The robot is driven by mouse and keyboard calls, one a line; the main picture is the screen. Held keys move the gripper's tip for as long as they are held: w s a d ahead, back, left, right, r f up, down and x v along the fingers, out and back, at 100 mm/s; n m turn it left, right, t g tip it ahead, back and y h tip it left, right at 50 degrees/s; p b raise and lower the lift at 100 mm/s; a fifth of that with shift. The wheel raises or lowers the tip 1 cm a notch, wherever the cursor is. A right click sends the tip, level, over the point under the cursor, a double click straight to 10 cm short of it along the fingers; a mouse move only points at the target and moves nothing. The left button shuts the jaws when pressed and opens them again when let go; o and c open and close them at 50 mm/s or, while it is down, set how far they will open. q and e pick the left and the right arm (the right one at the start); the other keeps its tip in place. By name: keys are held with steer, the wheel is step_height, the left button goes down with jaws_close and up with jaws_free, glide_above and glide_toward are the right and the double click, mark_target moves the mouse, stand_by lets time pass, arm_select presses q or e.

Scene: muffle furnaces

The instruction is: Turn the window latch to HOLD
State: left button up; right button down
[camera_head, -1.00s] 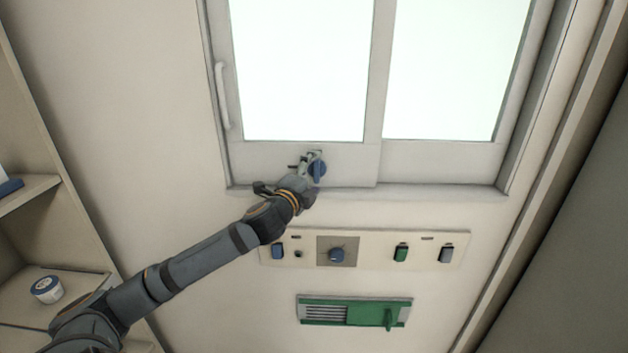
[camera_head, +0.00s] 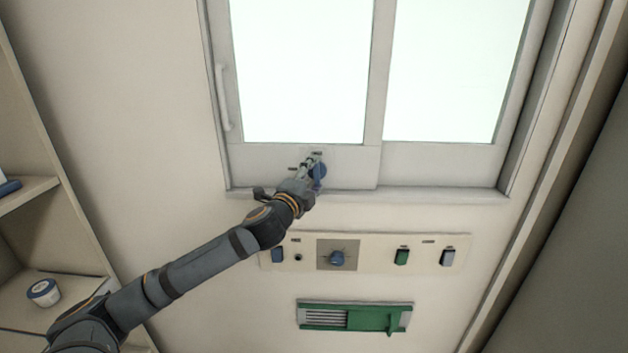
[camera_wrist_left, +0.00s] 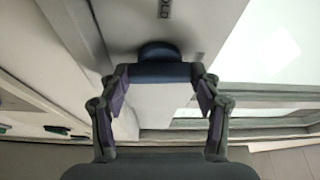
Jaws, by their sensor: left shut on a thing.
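The blue window latch (camera_head: 319,170) sits on the lower frame of the left window pane in the head view. My left gripper (camera_head: 312,167) is at the latch, with its fingers reaching up to it. In the left wrist view the dark blue latch handle (camera_wrist_left: 160,72) lies crosswise between the two fingertips of my left gripper (camera_wrist_left: 160,76), which is shut on it. A label (camera_wrist_left: 165,9), partly cut off and ending in "OLD", shows just above the latch. In the head view the gripper hides part of the latch. My right gripper is in no view.
Below the window (camera_head: 300,70) is a control panel (camera_head: 375,240) with a blue knob (camera_head: 337,258) and several switches. Lower is a green vent slider (camera_head: 388,319). Shelves (camera_head: 25,300) with a white tub (camera_head: 43,292) stand at the left.

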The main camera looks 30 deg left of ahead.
arm_select(q)
steer(key=n+y+b, duration=0.2)
steer(key=n+b, duration=0.3)
steer(key=b, duration=0.1)
steer(key=n+t+y+b, duration=0.1)
steer(key=n+y+b, duration=0.1)
steer(key=n+b, duration=0.4)
steer(key=f+n+t+y+b, duration=0.1)
steer(key=n+y+b, duration=0.1)
steer(key=n+b, duration=0.4)
steer(key=shift+w+d+f+y, duration=0.1)
steer(key=shift+w+d+y, duration=0.1)
steer(key=shift+y, duration=0.1)
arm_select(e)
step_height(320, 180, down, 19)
arm_select(q)
steer(key=n+y+b, duration=0.1)
steer(key=n+b, duration=0.1)
steer(key=n, duration=0.1)
steer(key=shift+g+y, duration=0.4)
steer(key=shift+r+n+y+b, duration=0.3)
steer(key=shift+n+b, duration=0.3)
steer(key=shift+n, duration=0.3)
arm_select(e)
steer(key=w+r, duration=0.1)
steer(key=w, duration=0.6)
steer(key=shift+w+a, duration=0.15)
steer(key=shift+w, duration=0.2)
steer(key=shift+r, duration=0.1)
